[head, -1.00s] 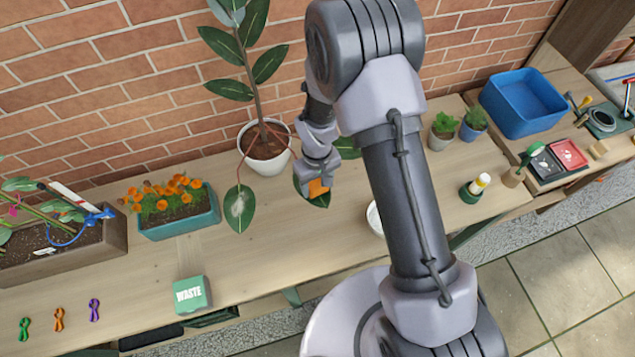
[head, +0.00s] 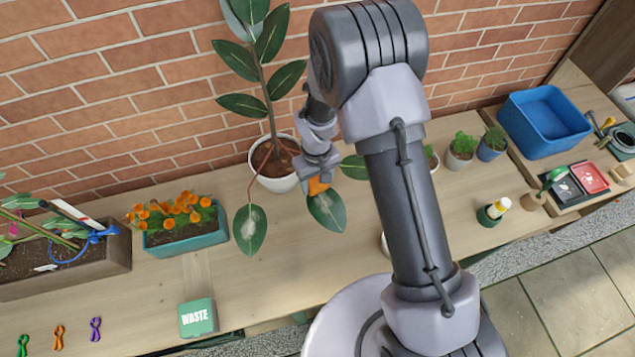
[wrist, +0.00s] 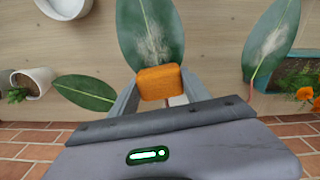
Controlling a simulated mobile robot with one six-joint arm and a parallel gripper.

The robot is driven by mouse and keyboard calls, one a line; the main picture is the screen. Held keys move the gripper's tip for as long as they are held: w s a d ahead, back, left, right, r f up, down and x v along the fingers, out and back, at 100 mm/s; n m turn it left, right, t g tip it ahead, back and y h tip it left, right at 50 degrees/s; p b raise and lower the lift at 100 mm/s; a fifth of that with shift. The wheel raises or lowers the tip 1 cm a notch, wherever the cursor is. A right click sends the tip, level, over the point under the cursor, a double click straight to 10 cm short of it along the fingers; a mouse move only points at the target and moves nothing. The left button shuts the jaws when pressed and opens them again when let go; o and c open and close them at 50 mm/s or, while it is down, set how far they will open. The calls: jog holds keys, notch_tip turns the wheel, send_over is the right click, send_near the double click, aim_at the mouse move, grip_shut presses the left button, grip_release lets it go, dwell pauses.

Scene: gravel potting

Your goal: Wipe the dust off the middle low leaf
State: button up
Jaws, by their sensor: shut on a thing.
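My gripper (head: 319,172) is shut on an orange sponge (head: 318,186), which also shows between the fingers in the wrist view (wrist: 158,82). The middle low leaf (head: 327,213) is dark green and hangs in front of the plant's white pot (head: 276,181). The sponge is over the leaf's stem end; I cannot tell whether it touches. In the wrist view the middle leaf (wrist: 128,28) carries a pale dust patch (wrist: 150,42). The left low leaf (head: 249,230) also has pale dust. The right low leaf (head: 354,167) is partly hidden by my arm and looks clean.
A teal planter of orange flowers (head: 186,239) stands left, near the WASTE box (head: 198,318). A white bowl (wrist: 63,6) lies beyond the leaf tip in the wrist view. Small potted plants (head: 461,150) stand to the right. The brick wall is close behind.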

aim_at(317, 184)
jog(key=r, duration=0.1)
jog(key=s+r+p, duration=0.1)
jog(key=r, duration=0.1)
jog(key=shift+d+r, duration=0.1)
jog(key=shift+d, duration=0.1)
jog(key=shift+w+a+r+p, duration=0.1)
jog(key=shift+w+r+p, duration=0.15)
jog(key=shift+r+p, duration=0.35)
jog(key=shift+s+r+p, duration=0.1)
jog(key=shift+r+p, duration=0.5)
jog(key=shift+r, duration=0.65)
